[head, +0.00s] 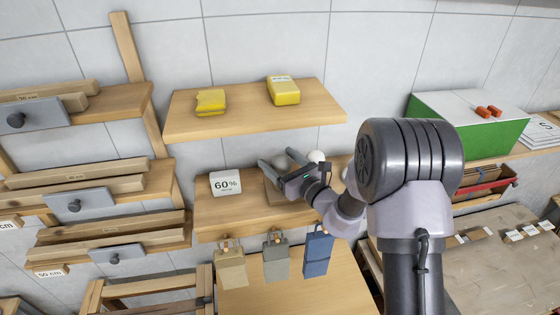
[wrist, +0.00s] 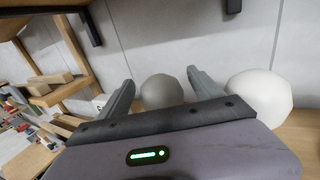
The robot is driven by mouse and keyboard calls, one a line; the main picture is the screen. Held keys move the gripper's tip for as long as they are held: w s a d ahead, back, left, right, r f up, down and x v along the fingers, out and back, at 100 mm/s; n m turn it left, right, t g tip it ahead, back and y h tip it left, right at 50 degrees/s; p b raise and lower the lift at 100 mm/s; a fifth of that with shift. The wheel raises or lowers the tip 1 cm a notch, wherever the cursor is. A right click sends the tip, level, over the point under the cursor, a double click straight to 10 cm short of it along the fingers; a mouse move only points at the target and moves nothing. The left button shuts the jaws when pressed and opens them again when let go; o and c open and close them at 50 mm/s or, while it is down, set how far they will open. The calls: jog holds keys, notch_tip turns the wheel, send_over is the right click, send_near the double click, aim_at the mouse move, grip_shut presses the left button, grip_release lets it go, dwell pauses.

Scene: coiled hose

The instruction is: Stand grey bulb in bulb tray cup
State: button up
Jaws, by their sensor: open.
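The grey bulb (wrist: 160,93) is a round matte ball in the wrist view, between the two fingers of my gripper (wrist: 160,78). The fingers are apart, one on each side of it, and I cannot tell whether they touch it. In the head view my gripper (head: 278,161) is over the lower wall shelf (head: 212,219). A white bulb (wrist: 258,95) is just right of the right finger, and it also shows in the head view (head: 316,156). A brown block-like piece (head: 276,196) beneath my gripper may be the bulb tray. Its cups are hidden.
An upper shelf (head: 240,115) above holds two yellow packs (head: 284,91). Cloth-like tags (head: 276,260) hang from the lower shelf's front. A green box (head: 470,128) is at right.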

jog(key=b+v, duration=0.5)
jog(key=v, duration=1.2)
jog(key=shift+d, duration=0.15)
jog(key=shift+s, duration=0.1)
jog(key=s+a+f+n+g+b, duration=0.6)
jog(key=s+f+n+b, duration=0.25)
jog(key=s+b, duration=0.2)
jog(key=s+a+f+n+g+b, duration=0.6)
jog(key=s+f+n+b, duration=0.25)
jog(key=f+b, duration=0.2)
jog(key=s+d+f+n+t+h+b, duration=0.1)
jog(key=s+d+f+n+h+b, duration=0.1)
jog(key=d+f+n+h+b, duration=0.1)
jog(key=s+d+f+n+t+h+b, duration=0.2)
jog(key=s+d+f+n+h+b, duration=0.1)
jog(key=d+f+b, duration=0.5)
notch_tip(320, 180, down, 2)
jog(key=n+h+b, duration=0.1)
jog(key=h+b, duration=0.1)
jog(key=b, duration=0.2)
jog(key=shift+d+n, duration=0.3)
